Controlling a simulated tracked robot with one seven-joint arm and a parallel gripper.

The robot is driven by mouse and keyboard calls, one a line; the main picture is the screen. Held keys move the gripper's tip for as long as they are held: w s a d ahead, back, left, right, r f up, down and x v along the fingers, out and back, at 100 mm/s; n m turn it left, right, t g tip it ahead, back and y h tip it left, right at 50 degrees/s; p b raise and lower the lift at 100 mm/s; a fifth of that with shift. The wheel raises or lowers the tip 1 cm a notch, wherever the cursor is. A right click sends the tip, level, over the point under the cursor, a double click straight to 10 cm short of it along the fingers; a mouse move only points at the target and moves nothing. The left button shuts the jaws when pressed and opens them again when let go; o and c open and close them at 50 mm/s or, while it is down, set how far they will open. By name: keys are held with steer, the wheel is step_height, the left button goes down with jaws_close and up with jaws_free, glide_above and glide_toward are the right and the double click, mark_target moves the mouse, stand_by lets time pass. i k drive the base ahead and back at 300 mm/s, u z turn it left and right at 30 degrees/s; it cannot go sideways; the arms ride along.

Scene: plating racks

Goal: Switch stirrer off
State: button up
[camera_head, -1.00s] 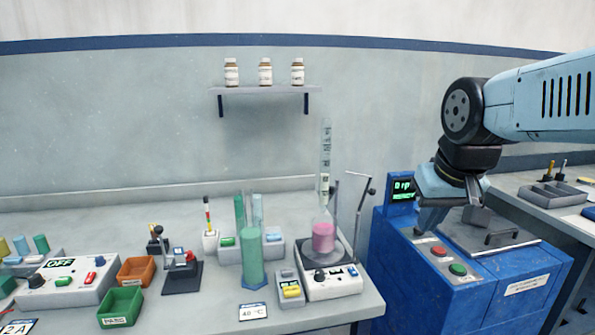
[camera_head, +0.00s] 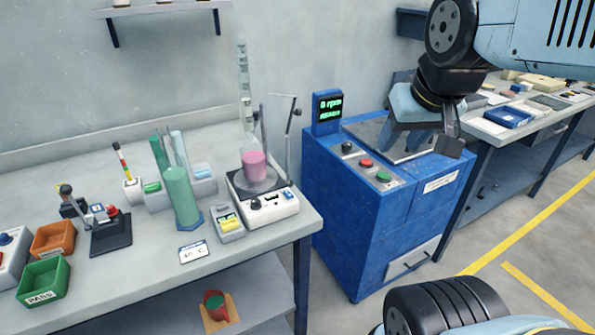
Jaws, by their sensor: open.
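The stirrer (camera_head: 268,208) is a white box with a dark top plate, standing at the right end of the grey bench. Its front carries a black knob (camera_head: 255,204) and a small blue switch (camera_head: 289,195); the switch's position is too small to tell. A clear vessel with pink liquid (camera_head: 254,164) stands on its plate. My gripper (camera_head: 424,138) is open and empty, pointing down above the blue machine, well to the right of the stirrer and apart from it.
The blue machine (camera_head: 340,215) stands right of the bench, with a lit display (camera_head: 328,107) and red and green buttons. A stand rod (camera_head: 288,140) rises behind the stirrer. A yellow-buttoned box (camera_head: 229,223) and a green cylinder (camera_head: 182,197) are to its left.

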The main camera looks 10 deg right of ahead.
mark_target(288, 195)
steer(key=z, duration=0.3)
steer(key=k, duration=1.05)
steer(key=u, duration=0.95)
steer(key=i, duration=1)
steer(key=z, duration=0.05)
